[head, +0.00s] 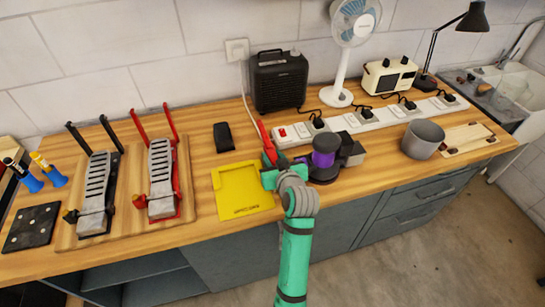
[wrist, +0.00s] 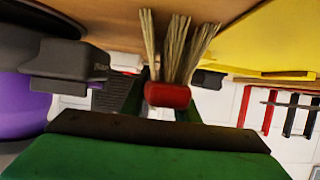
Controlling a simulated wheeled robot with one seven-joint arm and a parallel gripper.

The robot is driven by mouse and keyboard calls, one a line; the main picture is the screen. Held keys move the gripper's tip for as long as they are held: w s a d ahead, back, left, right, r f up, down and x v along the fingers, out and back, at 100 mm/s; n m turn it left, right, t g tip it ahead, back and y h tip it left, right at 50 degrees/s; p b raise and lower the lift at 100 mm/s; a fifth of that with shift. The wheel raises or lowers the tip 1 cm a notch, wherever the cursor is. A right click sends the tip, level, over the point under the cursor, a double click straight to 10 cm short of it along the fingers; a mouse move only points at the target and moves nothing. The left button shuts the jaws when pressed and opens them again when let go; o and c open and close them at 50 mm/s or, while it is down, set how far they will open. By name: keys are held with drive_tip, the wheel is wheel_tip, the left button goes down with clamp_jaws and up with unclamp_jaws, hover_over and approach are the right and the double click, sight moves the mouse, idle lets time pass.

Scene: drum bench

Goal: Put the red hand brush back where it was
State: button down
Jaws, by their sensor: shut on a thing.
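The red hand brush (head: 266,140) is in my gripper (head: 272,170), its red end pointing up and away between the yellow tray and the purple-topped device. In the wrist view the brush's red body (wrist: 168,95) sits between the jaws, with pale bristles fanning out from it. My gripper is shut on it. The gripper hides the brush's lower part in the head view. I cannot tell whether the brush touches the bench.
A yellow tray (head: 243,207) lies just left of my gripper. A dark device with a purple top (head: 323,159) stands close on the right. Behind are a white power strip (head: 354,124), a black heater (head: 279,82) and a black block (head: 223,137). A grey pot (head: 422,140) stands farther right.

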drive_tip(key=shift+s+f, duration=0.1)
drive_tip(key=shift+f, duration=0.5)
drive_tip(key=c, duration=1.4)
unclamp_jaws()
drive_tip(key=shift+f, duration=0.15)
drive_tip(key=shift+o, duration=0.2)
drive_tip(key=shift+r, duration=0.25)
drive_tip(key=r+v, duration=0.1)
drive_tip(key=v, duration=1.1)
drive_tip(key=shift+r, duration=0.25)
